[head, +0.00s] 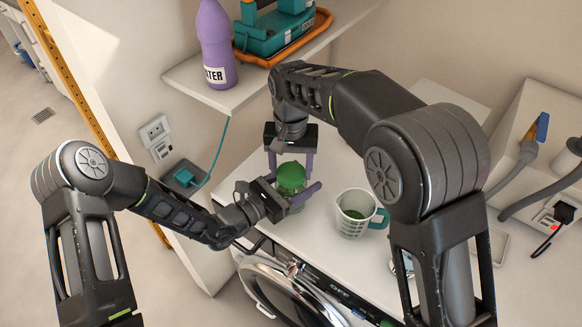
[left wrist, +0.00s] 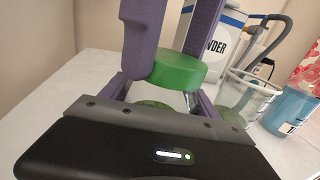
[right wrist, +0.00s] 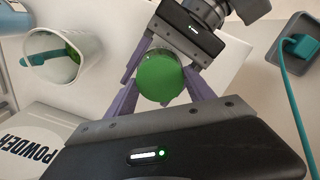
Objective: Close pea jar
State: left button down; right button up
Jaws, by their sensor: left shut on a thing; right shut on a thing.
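The pea jar (head: 297,207) is a small clear jar on the white counter, mostly hidden by my grippers. Its round green lid (head: 291,176) is at the top; it also shows in the left wrist view (left wrist: 178,70) and the right wrist view (right wrist: 160,77). My right gripper (head: 291,168) comes from above with its purple fingers shut on the lid's sides. My left gripper (head: 289,196) reaches in from the left, low, its fingers shut on the jar body. Green shows below the lid in the left wrist view. I cannot tell whether the lid touches the jar's rim.
A measuring cup (head: 351,222) with green contents stands right of the jar. A purple bottle (head: 216,45) and a teal device (head: 273,34) are on the shelf (head: 190,78) above. A powder box (left wrist: 215,35) stands nearby. The washing machine (head: 285,290) is below the counter.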

jog(key=m, duration=0.5)
jog(key=shift+m, duration=0.3)
jog(key=m, duration=0.5)
jog(key=o, duration=1.6)
jog(key=shift+c, duration=0.2)
jog(key=shift+r, duration=2.25)
jog(key=shift+o, duration=0.2)
